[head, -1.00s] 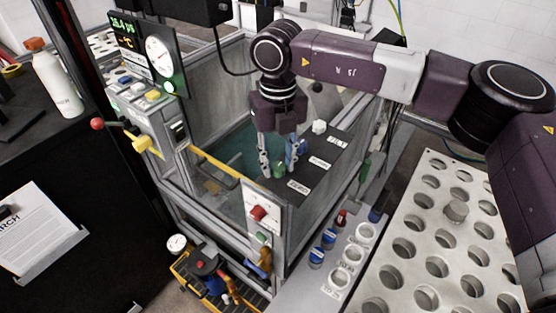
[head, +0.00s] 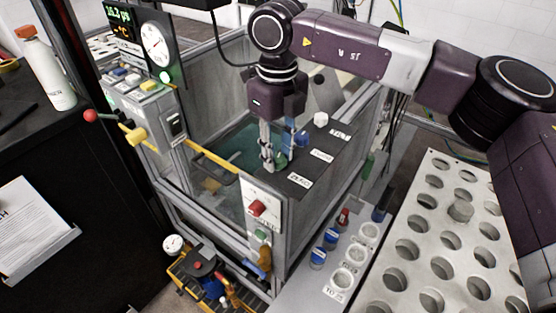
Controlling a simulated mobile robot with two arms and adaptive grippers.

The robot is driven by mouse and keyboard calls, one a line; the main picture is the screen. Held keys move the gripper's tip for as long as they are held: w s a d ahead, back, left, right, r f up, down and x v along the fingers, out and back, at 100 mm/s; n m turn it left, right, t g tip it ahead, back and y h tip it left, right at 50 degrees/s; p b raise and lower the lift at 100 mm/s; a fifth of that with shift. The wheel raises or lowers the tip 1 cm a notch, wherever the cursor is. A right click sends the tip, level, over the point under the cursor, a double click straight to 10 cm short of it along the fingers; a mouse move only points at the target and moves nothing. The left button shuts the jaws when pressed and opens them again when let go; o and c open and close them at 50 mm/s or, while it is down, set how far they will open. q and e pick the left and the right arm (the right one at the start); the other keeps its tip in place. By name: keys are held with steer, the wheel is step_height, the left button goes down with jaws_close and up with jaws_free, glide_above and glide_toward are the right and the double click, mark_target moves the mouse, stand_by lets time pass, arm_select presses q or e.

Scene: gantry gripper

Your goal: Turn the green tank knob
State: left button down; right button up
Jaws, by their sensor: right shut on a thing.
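The green tank knob (head: 282,161) sits at the near left end of the dark panel (head: 308,160) on the tank's edge. It is partly hidden behind a finger. My right gripper (head: 273,163) points straight down and is shut on the green knob. A blue knob (head: 301,139) and a white knob (head: 320,119) stand farther along the same panel, with white labels beside the row. My left gripper is not in view.
The open tank with greenish water (head: 238,150) lies left of the panel. A control box with a red knob (head: 257,208) is in front. A perforated metal plate (head: 450,240) and a rack of blue-capped vials (head: 330,240) are at the right.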

mark_target(279, 157)
steer(key=n+b, duration=0.1)
steer(key=n, duration=0.2)
steer(key=shift+n+b, duration=0.3)
steer(key=shift+b, duration=0.05)
steer(key=shift+r+n+b, duration=0.1)
steer(key=shift+n+b, duration=0.35)
steer(key=shift+n, duration=1.35)
steer(key=shift+w, duration=0.1)
steer(key=o, duration=1.1)
steer(key=shift+o, duration=0.2)
step_height(279, 157, up, 12)
